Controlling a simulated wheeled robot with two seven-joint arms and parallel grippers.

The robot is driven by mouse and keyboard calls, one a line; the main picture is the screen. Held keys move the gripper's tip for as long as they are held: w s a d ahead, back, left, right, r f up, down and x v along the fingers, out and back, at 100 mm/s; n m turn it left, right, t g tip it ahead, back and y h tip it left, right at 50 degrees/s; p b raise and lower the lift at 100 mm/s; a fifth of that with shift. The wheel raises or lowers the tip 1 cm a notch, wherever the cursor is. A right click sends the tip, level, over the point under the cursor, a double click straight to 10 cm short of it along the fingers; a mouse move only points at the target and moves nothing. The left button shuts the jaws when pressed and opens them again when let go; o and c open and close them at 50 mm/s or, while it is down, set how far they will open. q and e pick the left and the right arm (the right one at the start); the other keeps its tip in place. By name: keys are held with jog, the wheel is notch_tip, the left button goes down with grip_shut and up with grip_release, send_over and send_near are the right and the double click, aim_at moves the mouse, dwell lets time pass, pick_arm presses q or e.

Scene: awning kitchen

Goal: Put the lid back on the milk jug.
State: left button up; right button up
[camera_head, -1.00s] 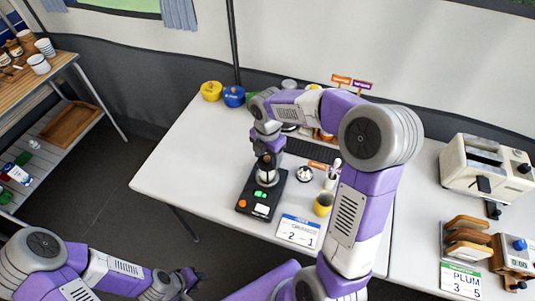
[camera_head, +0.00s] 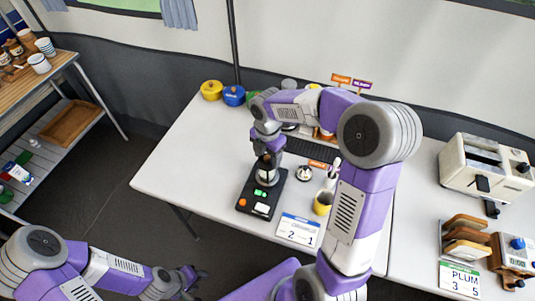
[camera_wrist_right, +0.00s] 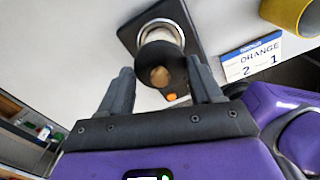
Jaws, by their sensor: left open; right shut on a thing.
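The milk jug (camera_head: 265,180) is a pale metal vessel on a black scale-like base on the white table. My right gripper (camera_head: 268,158) hangs over it, shut on a dark round lid. In the right wrist view, the lid (camera_wrist_right: 150,52) with its tan knob sits between the fingertips (camera_wrist_right: 162,72). The jug's bright rim (camera_wrist_right: 162,24) shows beyond the lid, partly covered by it. I cannot tell whether lid and rim touch. My left gripper (camera_head: 190,280) is open and empty at the lower left, away from the table.
The black base (camera_head: 257,207) has an orange knob. A small silver item (camera_head: 304,174), a yellow cup (camera_head: 323,203) and a price card (camera_head: 298,230) stand close to its right. Blue (camera_head: 234,96) and yellow pots (camera_head: 211,90) stand at the back. The table's left part is clear.

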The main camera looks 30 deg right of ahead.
jog(key=o, duration=1.1)
jog(key=shift+o, duration=0.5)
jog(key=shift+r, duration=0.1)
jog(key=shift+r+p, duration=3.45)
jog(key=shift+p, duration=0.05)
grip_shut()
